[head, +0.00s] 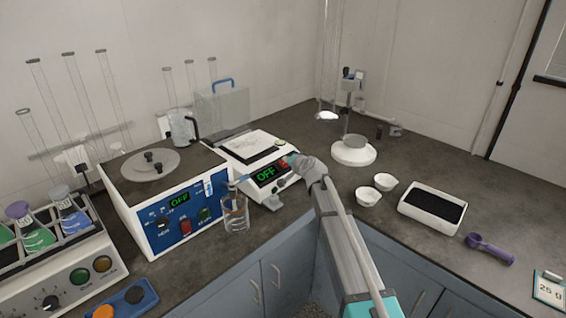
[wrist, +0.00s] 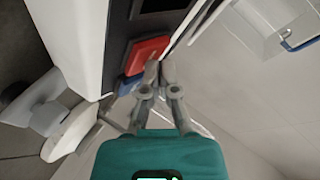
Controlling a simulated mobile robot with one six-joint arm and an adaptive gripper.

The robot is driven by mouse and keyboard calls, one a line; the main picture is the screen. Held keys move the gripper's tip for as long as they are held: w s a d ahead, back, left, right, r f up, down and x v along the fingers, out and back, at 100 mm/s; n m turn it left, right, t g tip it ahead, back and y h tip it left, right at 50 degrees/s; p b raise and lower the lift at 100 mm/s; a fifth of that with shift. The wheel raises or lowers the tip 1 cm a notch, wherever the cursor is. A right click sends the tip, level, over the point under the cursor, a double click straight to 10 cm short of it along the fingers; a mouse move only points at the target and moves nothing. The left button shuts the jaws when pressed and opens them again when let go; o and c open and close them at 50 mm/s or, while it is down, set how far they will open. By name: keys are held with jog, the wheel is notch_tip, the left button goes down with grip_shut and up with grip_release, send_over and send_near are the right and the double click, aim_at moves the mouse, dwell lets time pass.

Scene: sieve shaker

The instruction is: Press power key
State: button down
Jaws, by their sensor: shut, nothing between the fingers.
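A white device (head: 245,148) with a flat top plate stands at the middle of the counter, its green display (head: 265,175) reading OFF. A red key (wrist: 147,52) sits on its front panel beside a blue key (wrist: 130,84) in the wrist view. In the head view the red key (head: 283,164) is partly covered by my gripper (head: 291,160). My gripper, also in the wrist view (wrist: 159,68), is shut and empty. Its fingertips are right at the edge of the red key; whether they touch it I cannot tell.
A white round-based stand (head: 353,153), two white bowls (head: 375,190) and a white tray (head: 409,204) lie to the right. A clear box (head: 222,105) stands behind.

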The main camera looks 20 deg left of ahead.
dwell(0.4)
jog(key=shift+s+d+r+p, duration=0.1)
jog(key=shift+d+r+p, duration=0.15)
jog(key=shift+r+p, duration=0.4)
jog(key=r+p, duration=0.1)
jog(key=d+r+p, duration=0.1)
jog(key=r+p, duration=0.1)
jog(key=s+d+r+p, duration=0.1)
jog(key=r+p, duration=0.1)
jog(key=shift+d+r, duration=0.2)
dwell(0.6)
